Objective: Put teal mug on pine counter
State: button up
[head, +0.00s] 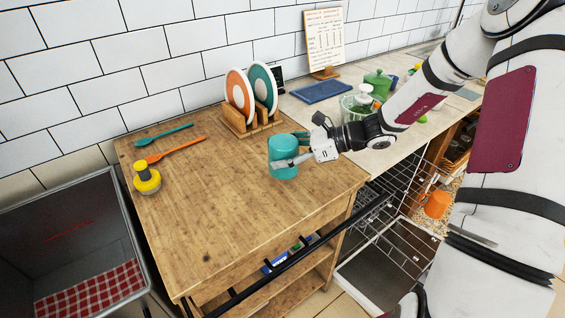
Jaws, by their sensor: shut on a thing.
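The teal mug (284,157) is upright at the right part of the pine counter (225,215). My gripper (292,160) reaches in from the right and is shut on the mug, its fingers across the mug's near right side. I cannot tell whether the mug's base touches the wooden top or is slightly above it. The far finger is partly hidden by the mug.
A plate rack (252,124) with plates stands behind the mug. The counter's middle and front are clear. An open dishwasher rack (374,208) is at the right.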

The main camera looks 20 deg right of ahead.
jog(key=shift+f, duration=1.7)
jog(key=o, duration=1.4)
jog(key=shift+f, duration=0.15)
